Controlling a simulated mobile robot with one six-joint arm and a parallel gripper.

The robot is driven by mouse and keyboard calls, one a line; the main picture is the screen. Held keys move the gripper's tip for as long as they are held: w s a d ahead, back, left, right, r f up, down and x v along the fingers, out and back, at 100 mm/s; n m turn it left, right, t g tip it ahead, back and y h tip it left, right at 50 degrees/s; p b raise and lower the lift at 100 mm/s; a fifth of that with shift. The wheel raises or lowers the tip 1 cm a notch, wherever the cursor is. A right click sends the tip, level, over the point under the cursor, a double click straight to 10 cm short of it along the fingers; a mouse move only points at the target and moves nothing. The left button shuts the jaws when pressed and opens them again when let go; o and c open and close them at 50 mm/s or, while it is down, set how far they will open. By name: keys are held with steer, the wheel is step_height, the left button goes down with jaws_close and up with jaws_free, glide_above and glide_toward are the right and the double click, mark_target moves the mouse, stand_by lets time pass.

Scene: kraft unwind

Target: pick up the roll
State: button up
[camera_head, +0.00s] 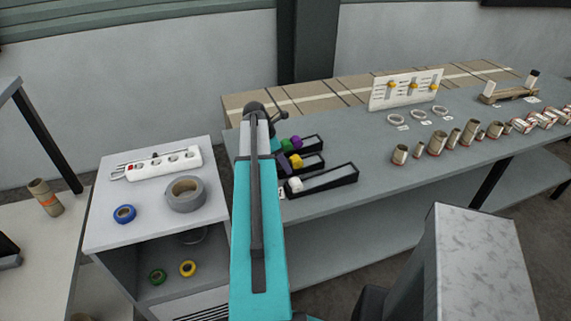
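Several rolls are in view, and I cannot tell which one the task means. A large grey tape roll (186,194) lies flat on the white cabinet top, left of my arm. A small blue tape roll (125,214) lies on the same top, nearer the front left. A green roll (157,277) and a yellow roll (188,269) lie on the shelf below. A cardboard tube with an orange band (45,197) stands on the table at far left. My teal arm reaches forward between the cabinet and the grey bench. My gripper fingers do not show; the arm hides what lies behind its far end.
A white power strip (163,164) lies at the back of the cabinet top (105,240). The grey bench (375,187) carries dark trays with coloured blocks (293,186), several cardboard tubes (400,154), pale rings (397,119) and an upright white board (404,91). Its front middle is clear.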

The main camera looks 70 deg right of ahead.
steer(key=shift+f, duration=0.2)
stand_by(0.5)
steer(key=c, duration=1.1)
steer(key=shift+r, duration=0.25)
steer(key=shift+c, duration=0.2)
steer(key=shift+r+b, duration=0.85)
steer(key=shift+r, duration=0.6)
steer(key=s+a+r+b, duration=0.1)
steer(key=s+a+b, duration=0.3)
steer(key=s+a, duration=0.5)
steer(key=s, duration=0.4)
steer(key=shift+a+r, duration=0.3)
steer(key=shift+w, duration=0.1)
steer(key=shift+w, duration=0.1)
